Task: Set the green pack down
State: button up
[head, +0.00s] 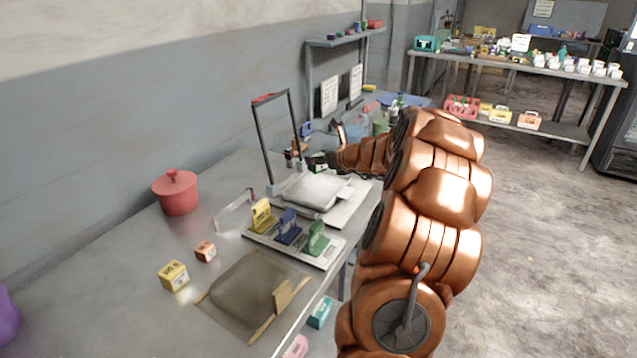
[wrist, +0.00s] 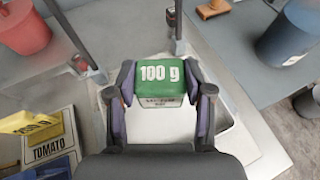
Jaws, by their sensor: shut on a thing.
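The green pack (wrist: 163,76), marked "100 g", is between the two fingers of my gripper (wrist: 162,98) in the wrist view. My gripper is shut on it. In the head view my gripper (head: 322,160) is at the end of my copper arm, by the white scale-like plate (head: 316,190) with the black upright frame. Only a little green shows there, partly hidden by the gripper. I cannot tell whether the pack touches the surface below.
A red lidded pot (head: 177,193) stands by the wall. A rack holds yellow, blue and green holders (head: 318,238). A yellow box (head: 173,276) and an orange box (head: 205,251) sit on the steel table (head: 110,290). A blue container (wrist: 288,45) is at right in the wrist view.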

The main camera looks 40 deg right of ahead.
jog(key=shift+f, duration=3.45)
jog(key=shift+f, duration=0.15)
jog(key=o, duration=1.2)
jog(key=shift+s+r, duration=0.25)
jog(key=b+v, duration=0.1)
jog(key=v, duration=1)
jog(key=shift+s, duration=0.25)
jog(key=shift+a, duration=0.15)
